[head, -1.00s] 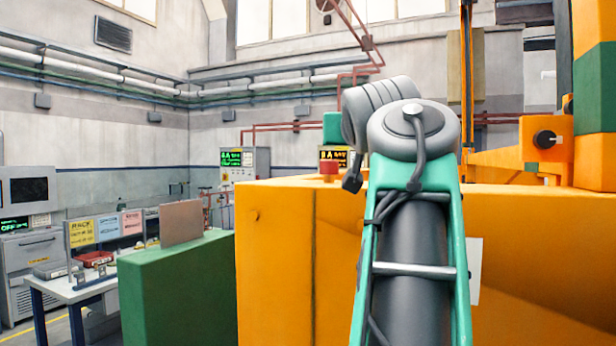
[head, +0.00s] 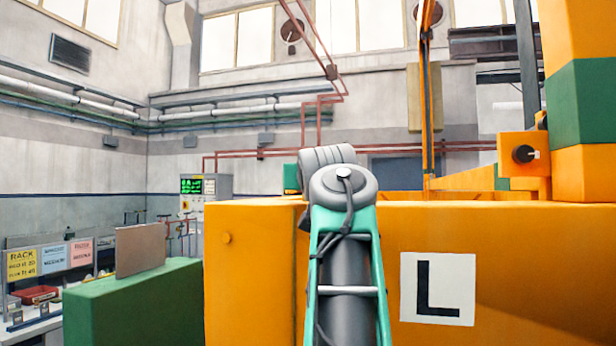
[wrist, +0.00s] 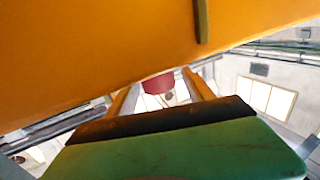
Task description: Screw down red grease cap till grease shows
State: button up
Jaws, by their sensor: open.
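The red grease cap (wrist: 158,84) shows in the wrist view, close to the edge of a large orange body (wrist: 90,55). Its upper part is cut off by that body. My gripper (wrist: 160,92) is open, with one orange finger to the left of the cap and the other to the right. I see gaps between the cap and the fingers, but I cannot tell how far the cap is from the palm. No grease is visible. In the head view, my arm hides the gripper and I cannot see the cap.
In the head view a large orange machine body (head: 252,270) fills the middle and right, with a white L sign (head: 463,289) on its face. A green block (head: 130,310) stands at left, before a bench with a red tray (head: 36,294). A black knob (head: 523,154) sits at right.

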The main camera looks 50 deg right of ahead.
jog(key=shift+c, duration=0.2)
grip_shut()
dwell(0.4)
jog(key=shift+a+m, duration=0.1)
jog(key=shift+m, duration=0.2)
jog(key=shift+w+a+m+g+h, duration=0.15)
jog(key=shift+m+g+h, duration=0.15)
jog(key=shift+g+h, duration=0.35)
jog(key=shift+r+m+g+h+p, duration=0.15)
jog(key=shift+m+g+h+p, duration=0.5)
jog(key=shift+g, duration=0.1)
jog(key=m+g+h+p, duration=0.2)
jog(key=g+p, duration=0.1)
jog(key=p, duration=0.1)
jog(key=shift+r, duration=0.15)
jog(key=shift+m+g+h+p, duration=0.4)
jog(key=shift+m+g+p, duration=0.25)
jog(key=shift+g+p, duration=0.2)
jog(key=shift+s+d+f+g, duration=0.2)
jog(key=shift+f+g, duration=0.05)
